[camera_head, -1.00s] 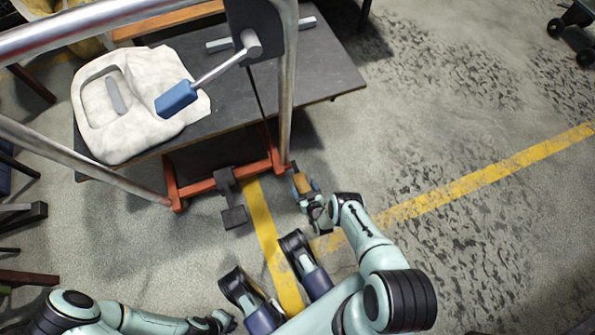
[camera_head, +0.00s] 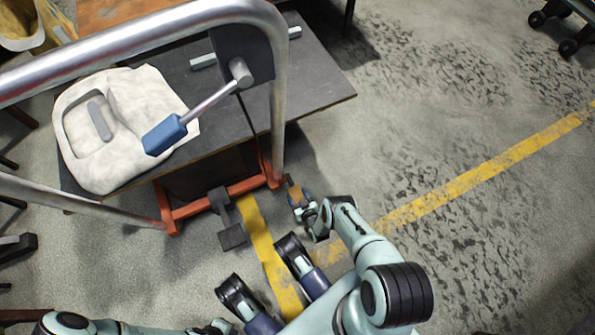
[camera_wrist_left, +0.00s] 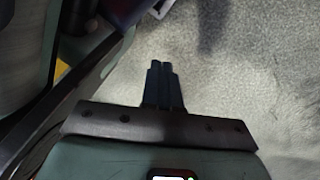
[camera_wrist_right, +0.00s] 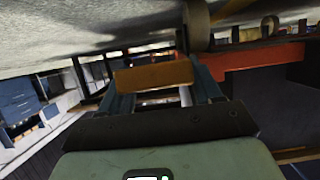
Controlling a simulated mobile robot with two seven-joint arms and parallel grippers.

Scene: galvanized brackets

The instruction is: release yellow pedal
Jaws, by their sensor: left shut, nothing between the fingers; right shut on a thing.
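The yellow pedal (camera_head: 295,194) is beside the right foot of the cart's orange base, small and partly hidden by my right gripper (camera_head: 299,205). In the right wrist view the pedal's worn orange-yellow block (camera_wrist_right: 152,76) lies across between the two blue-grey fingers, and my right gripper (camera_wrist_right: 158,88) is shut on it. My left gripper (camera_head: 225,326) is low at the bottom edge of the head view, far from the pedal. In the left wrist view its fingers (camera_wrist_left: 162,68) are together and empty above bare floor.
The cart has a steel push handle (camera_head: 275,95), a blue-gripped lever (camera_head: 165,134) and an orange base bar (camera_head: 232,189). A dark pedal (camera_head: 232,235) sticks out near the floor. A pale moulded part (camera_head: 120,130) lies on the dark deck (camera_head: 325,88). Floor to the right is clear.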

